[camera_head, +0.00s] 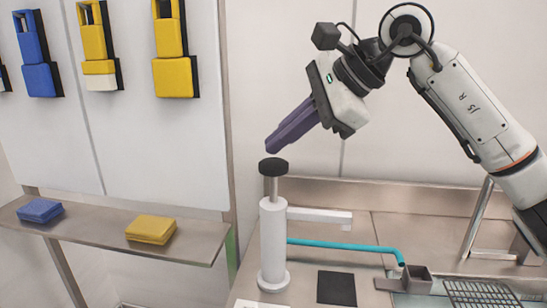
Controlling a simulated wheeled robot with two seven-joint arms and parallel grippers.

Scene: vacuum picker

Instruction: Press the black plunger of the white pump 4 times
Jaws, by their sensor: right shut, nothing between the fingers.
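The white pump (273,245) stands upright on the counter in the head view. Its black plunger (273,167) is a round cap on a grey metal rod that shows above the white body, so the plunger is raised. My right gripper (271,146) is shut and empty, with purple fingers pointing down and to the left. The fingertips are just above the black cap, and a small gap shows between them. My left gripper is not in view.
A white spout arm (322,216) and a teal tube (340,246) extend right from the pump. A black square (337,288), a small grey box (406,281) and a wire rack (482,293) lie to the right. A shelf (90,232) holds blue and yellow blocks at left.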

